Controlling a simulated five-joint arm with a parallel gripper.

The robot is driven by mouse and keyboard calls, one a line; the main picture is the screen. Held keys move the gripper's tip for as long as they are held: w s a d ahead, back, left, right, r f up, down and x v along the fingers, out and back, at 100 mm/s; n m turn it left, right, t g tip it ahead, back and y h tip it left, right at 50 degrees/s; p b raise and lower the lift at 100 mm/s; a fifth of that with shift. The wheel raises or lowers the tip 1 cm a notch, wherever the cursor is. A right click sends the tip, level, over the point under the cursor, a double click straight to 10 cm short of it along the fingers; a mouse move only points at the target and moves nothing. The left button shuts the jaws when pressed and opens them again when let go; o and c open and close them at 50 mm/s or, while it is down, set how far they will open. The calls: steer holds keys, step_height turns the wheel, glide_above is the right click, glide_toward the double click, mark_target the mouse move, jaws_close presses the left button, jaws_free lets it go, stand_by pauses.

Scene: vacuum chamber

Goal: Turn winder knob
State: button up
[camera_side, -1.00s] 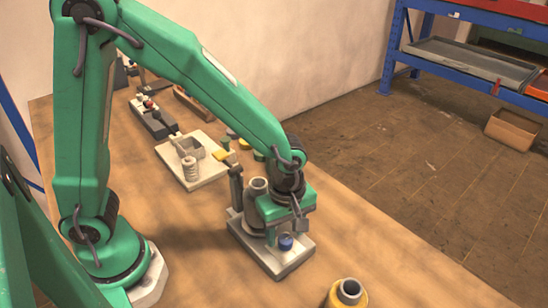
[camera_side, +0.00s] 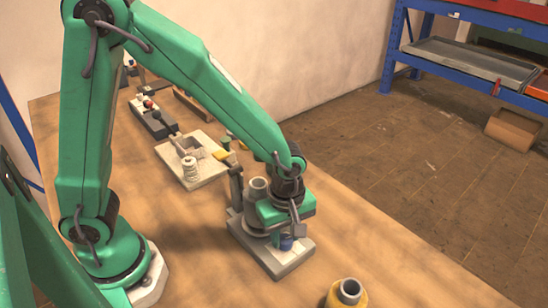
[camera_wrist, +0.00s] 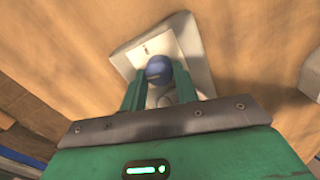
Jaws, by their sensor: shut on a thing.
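The winder is a grey device on a pale base plate (camera_side: 283,266), with a large grey spool body (camera_side: 257,190) on its left part. A small blue knob (camera_side: 286,242) stands near the front right of the base. In the wrist view the blue knob (camera_wrist: 158,68) sits between two green fingers. My gripper (camera_side: 285,240) points down over the base. In the wrist view my gripper (camera_wrist: 158,78) is shut on the blue knob, one finger on each side. The lower part of the knob is partly hidden.
A yellow spool with a grey core (camera_side: 349,291) stands at the table's front edge. A pale tray with parts (camera_side: 205,172) lies behind the winder. More small devices (camera_side: 150,115) stand further back. Bare wooden table lies left of the winder.

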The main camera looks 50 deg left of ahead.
mark_target(285, 238)
steer(key=shift+m, duration=2.2)
steer(key=o, duration=1)
steer(key=shift+r, duration=3.95)
